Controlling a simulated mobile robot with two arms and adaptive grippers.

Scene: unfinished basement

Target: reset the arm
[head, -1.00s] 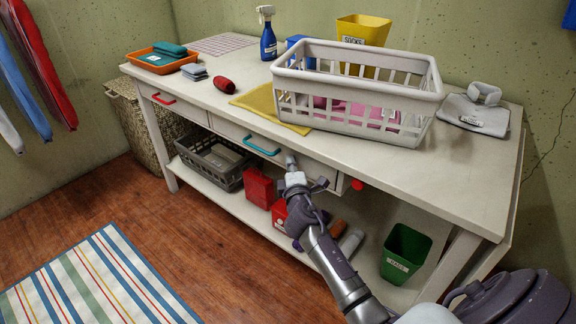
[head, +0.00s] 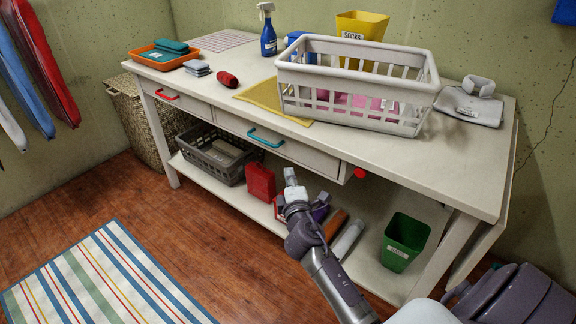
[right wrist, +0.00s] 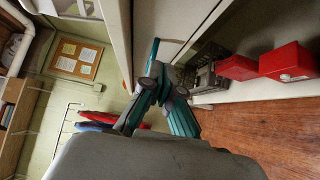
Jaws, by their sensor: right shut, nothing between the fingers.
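My right gripper (head: 289,176) shows in the head view in front of the workbench (head: 440,165), below and to the right of the teal drawer handle (head: 266,138). Its fingers are shut with nothing between them, and it stands apart from the handle. The right wrist view shows the gripper (right wrist: 160,86) close up, with the drawer front beyond it. My right arm comes in from the bottom right of the head view. I cannot tell whether the teal-handled drawer is fully shut. My left gripper is not in view.
A pale laundry basket (head: 350,109) stands on the bench top. The lower shelf holds a grey crate (head: 222,160), a red box (head: 261,181) and a green bin (head: 403,242). A striped rug (head: 105,280) lies on the floor at left; wooden floor beside it is clear.

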